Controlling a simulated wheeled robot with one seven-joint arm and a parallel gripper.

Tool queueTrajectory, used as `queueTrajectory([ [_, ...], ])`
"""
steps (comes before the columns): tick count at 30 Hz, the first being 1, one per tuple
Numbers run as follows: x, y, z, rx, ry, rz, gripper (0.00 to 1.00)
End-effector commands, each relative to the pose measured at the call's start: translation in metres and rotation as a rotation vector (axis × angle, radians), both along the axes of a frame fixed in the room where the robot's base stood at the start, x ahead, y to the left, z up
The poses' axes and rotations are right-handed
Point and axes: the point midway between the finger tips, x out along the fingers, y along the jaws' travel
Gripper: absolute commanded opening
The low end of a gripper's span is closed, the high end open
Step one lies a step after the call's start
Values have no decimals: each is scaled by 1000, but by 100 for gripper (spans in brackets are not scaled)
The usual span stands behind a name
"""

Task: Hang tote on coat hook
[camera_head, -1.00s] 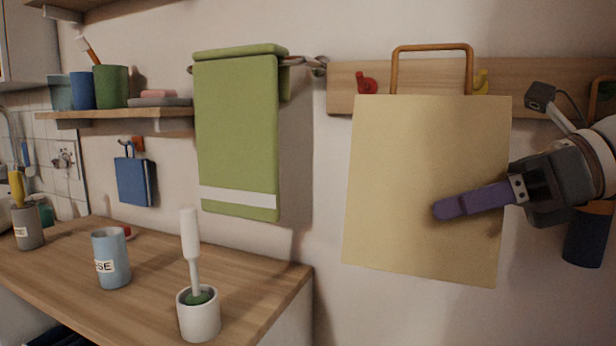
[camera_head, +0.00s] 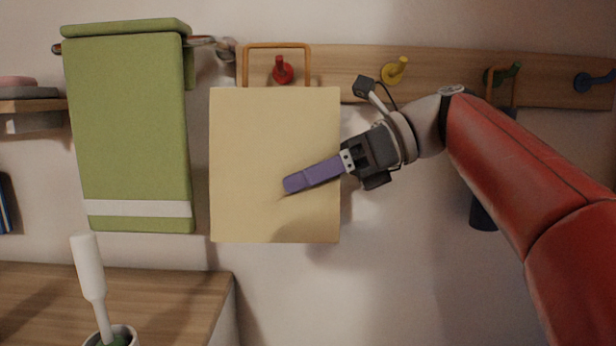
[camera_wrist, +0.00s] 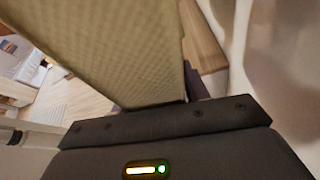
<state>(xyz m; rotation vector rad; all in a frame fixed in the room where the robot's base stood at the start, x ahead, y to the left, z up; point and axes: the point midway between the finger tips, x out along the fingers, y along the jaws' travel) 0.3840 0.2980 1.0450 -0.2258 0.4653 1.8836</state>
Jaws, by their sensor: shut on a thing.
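The tan tote (camera_head: 265,200), with a brown loop handle (camera_head: 277,45), is upright in front of the wall in the head view. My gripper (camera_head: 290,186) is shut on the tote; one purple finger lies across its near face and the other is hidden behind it. The tote also fills the upper left of the wrist view (camera_wrist: 110,45). The coat hook rail (camera_head: 440,68) is behind the handle. The red hook (camera_head: 283,70) shows inside the handle loop, below its top bar. I cannot tell whether the loop is around the hook or in front of it.
A yellow hook (camera_head: 395,70) is free. A dark blue thing (camera_head: 484,208) hangs below the green hook (camera_head: 505,72), partly behind my arm. A blue hook (camera_head: 590,82) is at far right. A green towel (camera_head: 125,130) hangs at left, above a wooden counter (camera_head: 180,300).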

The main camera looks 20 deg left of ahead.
Motion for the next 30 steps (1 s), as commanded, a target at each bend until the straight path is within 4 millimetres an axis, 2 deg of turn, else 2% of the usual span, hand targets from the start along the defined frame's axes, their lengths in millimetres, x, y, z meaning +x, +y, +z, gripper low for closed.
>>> queueTrajectory([
  [23,43,14,-2,0,2,0,13],
  [30,51,16,-10,0,0,1,13],
])
